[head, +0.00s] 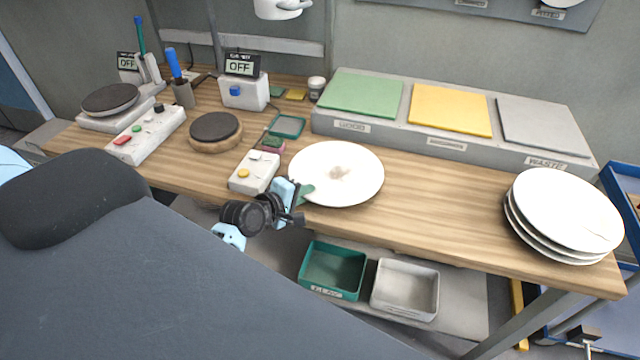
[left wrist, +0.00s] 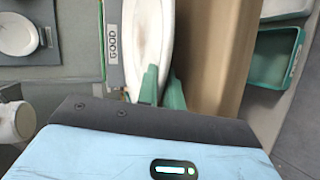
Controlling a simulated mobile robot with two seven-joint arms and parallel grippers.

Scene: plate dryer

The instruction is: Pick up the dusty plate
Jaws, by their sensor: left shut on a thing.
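The dusty plate (head: 350,190), white with a brownish smudge in its middle, is over the wooden worktop near its front edge. My left gripper (head: 305,192) is shut on the plate's near-left rim. In the left wrist view the green fingertips (left wrist: 162,92) pinch the rim of the plate (left wrist: 152,35), one on each face. I cannot tell whether the plate is clear of the worktop. My right gripper is not in view.
A stack of several white plates (head: 565,210) stands at the right end. Behind are green (head: 362,94), yellow (head: 450,110) and grey (head: 543,126) pads on a raised grey platform. Teal (head: 333,270) and grey (head: 405,288) bins sit on the lower shelf. Worktop right of the dusty plate is clear.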

